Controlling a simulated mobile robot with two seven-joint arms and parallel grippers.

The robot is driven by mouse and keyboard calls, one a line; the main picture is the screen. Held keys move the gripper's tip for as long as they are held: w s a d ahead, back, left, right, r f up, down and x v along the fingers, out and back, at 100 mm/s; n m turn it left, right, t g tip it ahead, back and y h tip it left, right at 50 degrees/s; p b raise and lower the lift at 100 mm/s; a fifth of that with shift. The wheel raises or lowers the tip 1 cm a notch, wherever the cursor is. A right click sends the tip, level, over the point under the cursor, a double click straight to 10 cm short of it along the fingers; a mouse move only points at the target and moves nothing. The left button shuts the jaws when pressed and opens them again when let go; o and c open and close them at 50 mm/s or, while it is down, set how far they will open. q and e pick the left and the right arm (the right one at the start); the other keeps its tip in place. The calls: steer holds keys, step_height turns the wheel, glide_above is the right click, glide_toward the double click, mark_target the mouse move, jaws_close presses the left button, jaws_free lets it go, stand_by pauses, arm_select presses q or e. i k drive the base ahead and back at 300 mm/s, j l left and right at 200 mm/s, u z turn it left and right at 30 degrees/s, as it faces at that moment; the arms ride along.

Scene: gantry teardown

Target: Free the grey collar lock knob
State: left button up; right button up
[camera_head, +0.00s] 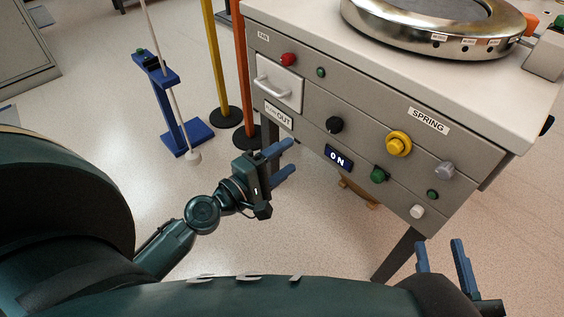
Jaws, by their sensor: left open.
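A grey knob (445,170) sits on the right part of the grey front panel (365,105), to the right of a yellow knob (398,143). No label names it as the collar lock. My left gripper (291,156) is open and empty in front of the panel's lower left, well left of the grey knob. My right gripper (439,243) is open and empty, below the grey knob and nearer to me. Both grippers are apart from the knob.
The panel also has a black knob (334,125), green knob (379,175), red knob (288,59), white knob (417,211) and a handled drawer (277,88). A metal ring (436,35) lies on top. A blue stand (183,118) and posts stand left.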

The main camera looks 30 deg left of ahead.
mark_target(444, 171)
steer(key=k+j, duration=0.25)
steer(key=k, duration=0.25)
steer(key=k+j, duration=0.25)
steer(key=k, duration=0.2)
